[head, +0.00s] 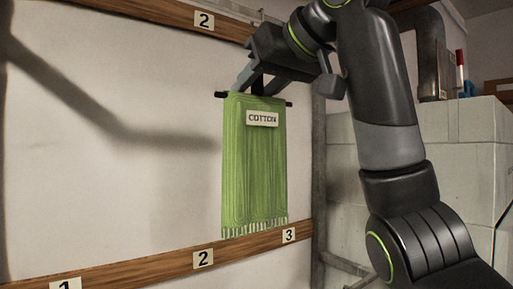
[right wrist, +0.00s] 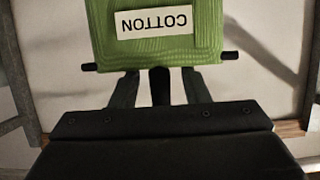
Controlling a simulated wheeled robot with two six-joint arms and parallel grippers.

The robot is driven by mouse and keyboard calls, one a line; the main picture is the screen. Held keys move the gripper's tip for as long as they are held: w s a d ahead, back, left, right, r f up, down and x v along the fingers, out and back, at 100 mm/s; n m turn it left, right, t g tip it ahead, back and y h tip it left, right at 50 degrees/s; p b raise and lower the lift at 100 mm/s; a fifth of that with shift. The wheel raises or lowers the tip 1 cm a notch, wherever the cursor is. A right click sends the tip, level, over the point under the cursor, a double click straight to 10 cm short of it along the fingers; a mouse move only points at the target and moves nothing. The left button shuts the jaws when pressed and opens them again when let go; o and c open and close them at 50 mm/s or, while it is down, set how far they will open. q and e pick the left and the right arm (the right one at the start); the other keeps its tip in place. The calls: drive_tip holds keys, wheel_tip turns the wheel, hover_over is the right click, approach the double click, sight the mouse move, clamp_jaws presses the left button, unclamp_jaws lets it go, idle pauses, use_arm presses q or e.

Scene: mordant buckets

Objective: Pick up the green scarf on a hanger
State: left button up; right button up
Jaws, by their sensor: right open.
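The green scarf (head: 253,165) hangs folded over a black hanger bar (head: 220,95), with a white COTTON label (head: 262,119) and a pale fringe at its bottom. It hangs upright in front of the white wall. My right gripper (head: 258,84) is open at the top of the hanger. In the right wrist view the scarf (right wrist: 205,45) appears upside down, and the hanger's dark stem (right wrist: 160,86) stands between the two fingers of my right gripper (right wrist: 160,92). I cannot tell whether the fingers touch the stem. What holds the hanger up is hidden by my gripper. My left gripper is out of view.
A wooden rail (head: 150,268) with number tags runs below, the fringe reaching it near tags 2 and 3. Another rail (head: 150,10) runs above. Pale stacked blocks (head: 460,150) and a metal post (head: 319,190) stand at right. The wall left of the scarf is clear.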

drive_tip(key=shift+w+f, duration=0.1)
drive_tip(key=shift+s, duration=0.2)
drive_tip(key=c, duration=0.4)
drive_tip(key=shift+w, duration=0.1)
clamp_jaws()
drive_tip(key=shift+r, duration=0.25)
